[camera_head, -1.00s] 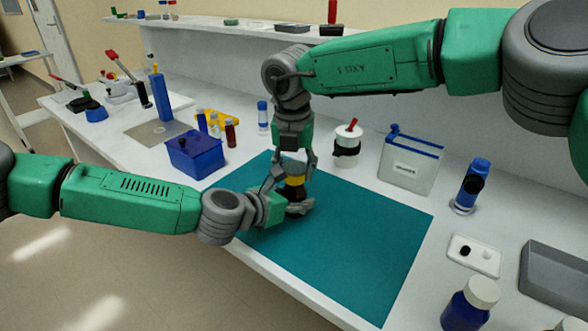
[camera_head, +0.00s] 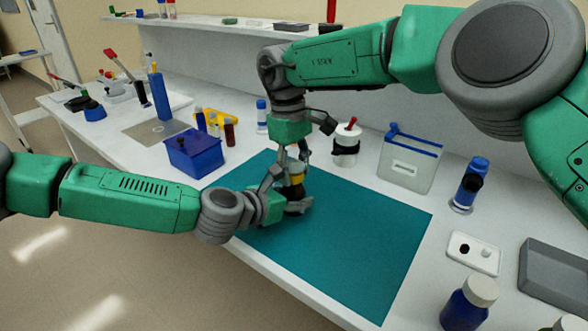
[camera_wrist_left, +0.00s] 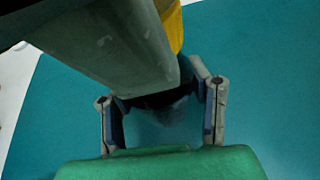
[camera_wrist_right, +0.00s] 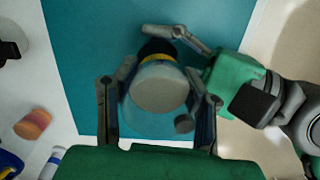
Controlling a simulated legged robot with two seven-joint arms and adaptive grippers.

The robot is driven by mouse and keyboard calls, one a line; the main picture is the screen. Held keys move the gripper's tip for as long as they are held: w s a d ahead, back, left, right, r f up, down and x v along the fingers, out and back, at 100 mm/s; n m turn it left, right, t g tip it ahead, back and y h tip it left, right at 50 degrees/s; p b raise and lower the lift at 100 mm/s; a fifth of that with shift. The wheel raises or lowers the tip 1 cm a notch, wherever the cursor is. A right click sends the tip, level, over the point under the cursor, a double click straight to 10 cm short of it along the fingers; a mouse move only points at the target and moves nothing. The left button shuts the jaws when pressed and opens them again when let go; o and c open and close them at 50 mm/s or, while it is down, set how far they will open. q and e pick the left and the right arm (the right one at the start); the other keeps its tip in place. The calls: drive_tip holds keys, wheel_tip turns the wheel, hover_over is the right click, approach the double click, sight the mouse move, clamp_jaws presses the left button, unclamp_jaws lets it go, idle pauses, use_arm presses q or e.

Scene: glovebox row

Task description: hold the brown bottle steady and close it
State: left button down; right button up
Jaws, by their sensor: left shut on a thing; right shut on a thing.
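The brown bottle (camera_head: 296,180) stands upright on the teal mat (camera_head: 350,240), dark with a yellow band. My left gripper (camera_head: 292,205) is shut around its lower part from the left. The bottle's yellow band also shows in the left wrist view (camera_wrist_left: 173,28), partly behind a grey part. My right gripper (camera_head: 291,160) points down from above, shut on the pale round cap (camera_wrist_right: 160,88), which sits over the bottle's mouth in the right wrist view. I cannot tell how far the cap is seated.
A blue box (camera_head: 195,153) stands left of the mat. A white jar with a red-tipped lid (camera_head: 346,142) and a clear blue-rimmed container (camera_head: 410,164) stand behind it. A blue bottle with a white cap (camera_head: 469,303) is at front right. Most of the mat is clear.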

sight(295, 155)
drive_tip(key=shift+w+r+m, duration=0.1)
drive_tip(key=shift+w+m, duration=0.05)
drive_tip(key=shift+m, duration=0.15)
drive_tip(key=o, duration=0.9)
wheel_tip(295, 155, up, 4)
drive_tip(key=shift+r, duration=0.15)
drive_tip(key=shift+o, duration=0.7)
drive_tip(key=shift+d, duration=0.1)
